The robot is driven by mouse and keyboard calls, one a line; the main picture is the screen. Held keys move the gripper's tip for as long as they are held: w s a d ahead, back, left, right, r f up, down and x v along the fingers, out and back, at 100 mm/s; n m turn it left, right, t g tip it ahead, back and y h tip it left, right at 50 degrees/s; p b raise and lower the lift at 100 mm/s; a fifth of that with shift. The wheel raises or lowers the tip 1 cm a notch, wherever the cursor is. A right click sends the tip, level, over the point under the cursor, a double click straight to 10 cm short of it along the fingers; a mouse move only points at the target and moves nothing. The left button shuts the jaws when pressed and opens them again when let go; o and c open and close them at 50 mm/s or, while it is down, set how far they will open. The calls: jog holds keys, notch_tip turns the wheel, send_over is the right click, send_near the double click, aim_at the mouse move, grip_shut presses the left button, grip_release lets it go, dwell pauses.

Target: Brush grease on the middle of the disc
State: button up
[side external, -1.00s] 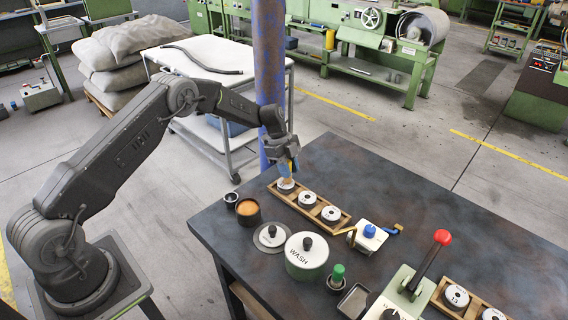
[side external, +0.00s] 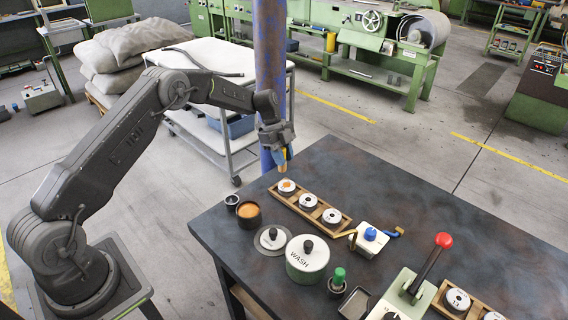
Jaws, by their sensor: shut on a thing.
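My gripper (side external: 279,146) is shut on a small brush (side external: 283,158) with a blue handle and a tan tip pointing down. It holds the brush in the air above the far left end of a wooden tray, apart from the discs. Three white discs with central holes stand in a row in the tray (side external: 318,221). The left disc (side external: 287,187) has an orange-brown patch at its middle. The middle disc (side external: 308,201) and the right disc (side external: 331,217) have dark centres. An open dark pot (side external: 248,213) of orange-brown grease stands left of the tray.
The table's far right (side external: 450,230) is clear.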

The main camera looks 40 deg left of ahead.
aim_at(284, 149)
jog(key=shift+r, duration=1.9)
